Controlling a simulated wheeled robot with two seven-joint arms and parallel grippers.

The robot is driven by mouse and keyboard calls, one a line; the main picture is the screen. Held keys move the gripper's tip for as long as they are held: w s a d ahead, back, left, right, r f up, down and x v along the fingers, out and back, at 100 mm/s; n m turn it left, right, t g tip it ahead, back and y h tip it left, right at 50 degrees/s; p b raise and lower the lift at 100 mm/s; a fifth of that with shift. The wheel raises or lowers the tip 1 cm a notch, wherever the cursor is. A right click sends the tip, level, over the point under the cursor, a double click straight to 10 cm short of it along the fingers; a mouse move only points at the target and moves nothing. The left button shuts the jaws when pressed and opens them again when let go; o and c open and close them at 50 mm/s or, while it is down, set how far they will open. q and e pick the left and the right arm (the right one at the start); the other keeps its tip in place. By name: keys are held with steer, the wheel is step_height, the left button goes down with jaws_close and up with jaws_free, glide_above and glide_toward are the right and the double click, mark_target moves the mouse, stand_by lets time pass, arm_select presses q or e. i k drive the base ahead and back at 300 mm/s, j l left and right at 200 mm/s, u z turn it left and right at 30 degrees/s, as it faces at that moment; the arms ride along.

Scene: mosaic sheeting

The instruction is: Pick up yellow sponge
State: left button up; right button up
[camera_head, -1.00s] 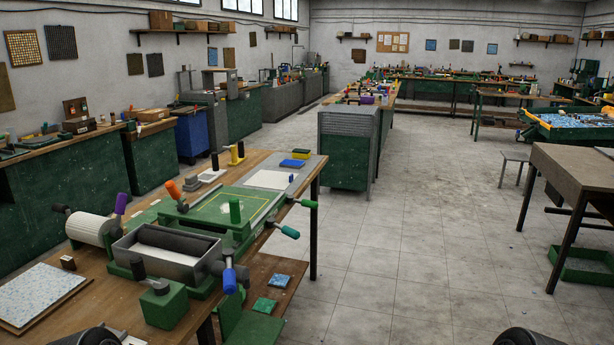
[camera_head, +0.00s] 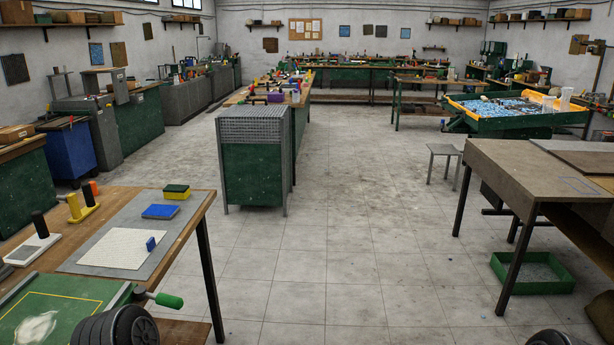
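A yellow sponge (camera_head: 176,195) with a dark green top layer lies flat near the far right corner of the wooden workbench (camera_head: 203,202) at the left. It sits just behind a blue block (camera_head: 160,211) on a grey sheet. Neither gripper shows. Only a dark ribbed part of my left arm shows at the bottom left, in front of the bench, and a dark piece of my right arm at the bottom right edge. Both are well apart from the sponge.
A white mosaic sheet (camera_head: 108,250) lies on the grey board (camera_head: 150,256). A yellow-handled tool (camera_head: 84,212) stands left of the sponge. A green press bed (camera_head: 45,312) fills the near bench. The tiled floor (camera_head: 330,260) right of the bench is clear.

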mark_target(174, 192)
steer(key=i+l, duration=0.1)
steer(key=i, duration=2.4)
steer(key=i+l+u, duration=0.1)
steer(key=i+u, duration=0.4)
steer(key=i+l+u, duration=0.45)
steer(key=i, duration=0.15)
steer(key=i+l+u, duration=0.35)
steer(key=i+u, duration=0.15)
steer(key=i+l+u, duration=0.35)
steer(key=l+u, duration=0.15)
steer(key=l, duration=0.15)
steer(key=i+l+u, duration=0.2)
steer(key=l+u, duration=0.25)
steer(key=l, duration=0.3)
